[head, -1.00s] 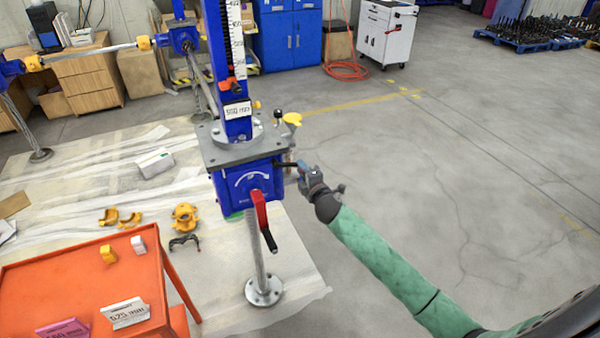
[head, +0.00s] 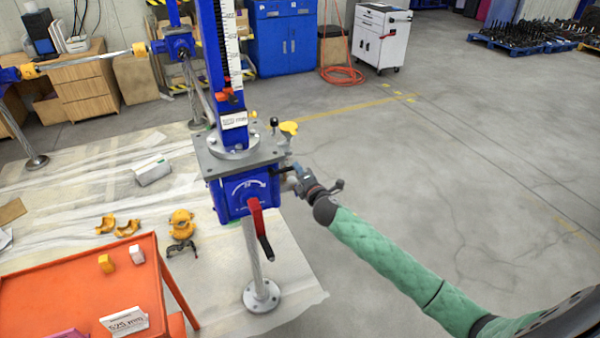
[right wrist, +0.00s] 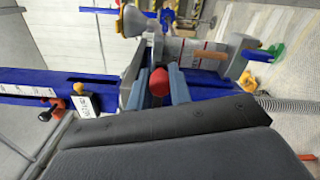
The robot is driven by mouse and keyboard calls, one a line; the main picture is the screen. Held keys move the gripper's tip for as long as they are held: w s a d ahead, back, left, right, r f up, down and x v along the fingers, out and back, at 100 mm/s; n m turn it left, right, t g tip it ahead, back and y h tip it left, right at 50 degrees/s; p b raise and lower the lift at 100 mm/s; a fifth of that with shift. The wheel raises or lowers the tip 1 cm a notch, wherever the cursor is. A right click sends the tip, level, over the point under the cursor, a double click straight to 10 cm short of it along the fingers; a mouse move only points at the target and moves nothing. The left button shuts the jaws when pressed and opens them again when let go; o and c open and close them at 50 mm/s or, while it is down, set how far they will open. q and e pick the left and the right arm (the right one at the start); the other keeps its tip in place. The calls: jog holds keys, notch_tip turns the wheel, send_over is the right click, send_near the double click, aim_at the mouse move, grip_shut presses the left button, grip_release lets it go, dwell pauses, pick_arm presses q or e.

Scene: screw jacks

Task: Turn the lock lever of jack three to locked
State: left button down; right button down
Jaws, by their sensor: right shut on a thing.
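The nearest blue screw jack (head: 237,192) stands on a steel post, with a scale column above its grey plate. A red lever with a black grip (head: 256,222) hangs down on its front face, below a white curved arrow. My right gripper (head: 293,178) is at the jack's right side, apart from that front lever. In the right wrist view its fingers (right wrist: 160,88) are closed about a red knob (right wrist: 159,80), apparently the lock lever's end. The rest of that lever is mostly hidden. I cannot read the jack's number. My left gripper is not in view.
A yellow cap (head: 288,128) and a black knob stand above the plate near my right gripper. An orange table (head: 75,285) is at the front left. Yellow clamps (head: 127,228) lie on the floor sheet.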

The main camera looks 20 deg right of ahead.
jog(key=shift+f, duration=0.1)
jog(key=c, duration=1.3)
grip_release()
jog(key=shift+s, duration=0.25)
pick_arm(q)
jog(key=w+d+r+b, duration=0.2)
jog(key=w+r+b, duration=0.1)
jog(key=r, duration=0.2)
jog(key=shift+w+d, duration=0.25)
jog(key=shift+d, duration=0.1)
pick_arm(e)
jog(key=s, duration=0.7)
jog(key=shift+s, duration=0.15)
jog(key=shift+d+m, duration=0.1)
jog(key=shift+m, duration=0.2)
